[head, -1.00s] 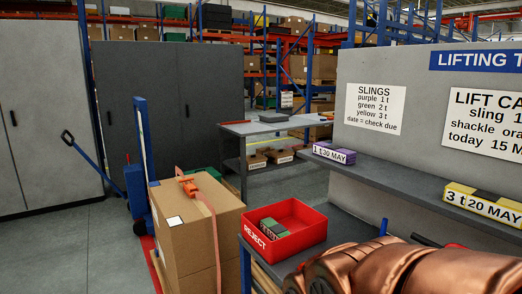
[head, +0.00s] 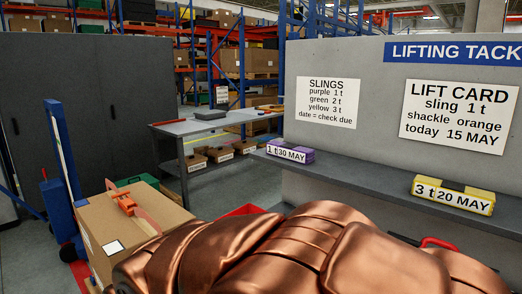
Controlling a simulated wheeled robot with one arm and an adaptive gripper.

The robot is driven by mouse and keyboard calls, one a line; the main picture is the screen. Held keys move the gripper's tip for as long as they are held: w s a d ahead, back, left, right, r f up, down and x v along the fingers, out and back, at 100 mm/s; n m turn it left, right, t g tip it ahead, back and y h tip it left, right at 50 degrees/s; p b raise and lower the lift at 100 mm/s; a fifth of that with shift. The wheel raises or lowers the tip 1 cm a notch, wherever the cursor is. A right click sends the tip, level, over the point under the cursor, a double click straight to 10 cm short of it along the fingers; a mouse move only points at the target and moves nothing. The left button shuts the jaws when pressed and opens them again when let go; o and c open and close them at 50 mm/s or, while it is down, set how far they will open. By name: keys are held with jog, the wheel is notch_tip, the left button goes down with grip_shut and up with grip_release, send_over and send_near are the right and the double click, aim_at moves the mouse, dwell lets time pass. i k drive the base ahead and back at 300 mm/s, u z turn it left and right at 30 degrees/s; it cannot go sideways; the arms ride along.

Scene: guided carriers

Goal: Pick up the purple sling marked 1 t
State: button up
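The purple sling (head: 289,151) lies on the grey shelf at its left end, with a white label reading "1 t 30 MAY". A yellow sling (head: 453,195) labelled "3 t 20 MAY" lies further right on the same shelf. My copper-coloured arm fills the bottom middle of the head view, below and in front of the shelf. My gripper's fingers are not in the frame. Nothing is seen touching the purple sling.
The grey shelf (head: 365,181) runs along a panel with a slings sign (head: 327,103) and a lift card (head: 458,116). A red reject bin (head: 241,211) is mostly hidden behind my arm. A cardboard box (head: 115,238) stands at left. A workbench (head: 207,124) stands behind.

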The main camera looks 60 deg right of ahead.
aim_at(293, 152)
jog(key=z, duration=0.4)
jog(key=i, duration=0.75)
jog(key=z, duration=0.75)
